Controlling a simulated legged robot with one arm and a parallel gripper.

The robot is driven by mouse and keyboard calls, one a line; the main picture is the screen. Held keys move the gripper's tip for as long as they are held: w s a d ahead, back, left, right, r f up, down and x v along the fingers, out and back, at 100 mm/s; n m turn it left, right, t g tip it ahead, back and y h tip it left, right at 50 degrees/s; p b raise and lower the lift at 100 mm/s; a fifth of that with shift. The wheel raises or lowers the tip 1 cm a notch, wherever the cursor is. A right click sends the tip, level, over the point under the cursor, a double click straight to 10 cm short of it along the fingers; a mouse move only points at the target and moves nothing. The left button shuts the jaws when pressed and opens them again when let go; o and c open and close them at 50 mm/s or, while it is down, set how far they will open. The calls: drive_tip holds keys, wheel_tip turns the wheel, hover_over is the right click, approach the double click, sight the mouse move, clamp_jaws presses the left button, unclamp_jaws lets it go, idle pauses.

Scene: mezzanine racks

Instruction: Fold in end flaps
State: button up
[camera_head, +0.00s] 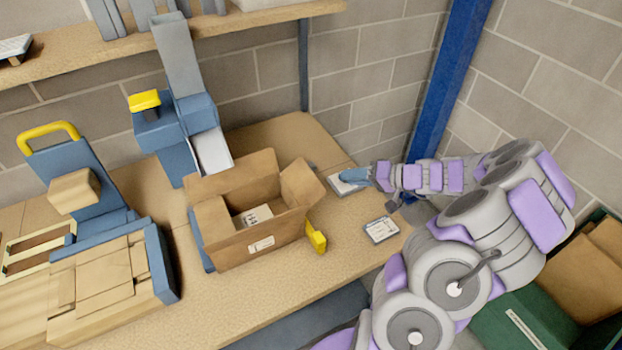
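An open brown cardboard box (232,250) stands on the workbench in the middle of the view. Its right end flap (301,183) sticks up and tilts outward. Its left end flap (212,224) appears folded inward over the left end. The far long side stands up. A pale label or packed item (255,215) shows inside. My gripper (372,177) is to the right of the box, apart from it, beside a small white pad with a blue top (347,183). Its fingers are too small to tell whether they are open or touching the pad.
A yellow-tipped piece (317,238) sits at the box's front right corner. A labelled card (381,229) lies near the bench's right edge. A blue dispenser (163,130) stands behind the box. A blue-sided carton station (110,280) is left. A blue post (452,85) rises behind my arm.

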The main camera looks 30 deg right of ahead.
sight(312, 177)
drive_tip(key=b+x, duration=0.1)
drive_tip(key=x, duration=1.2)
drive_tip(key=shift+w+a+f, duration=0.2)
drive_tip(key=shift+a, duration=0.1)
drive_tip(key=shift+c, duration=0.2)
clamp_jaws()
idle(0.5)
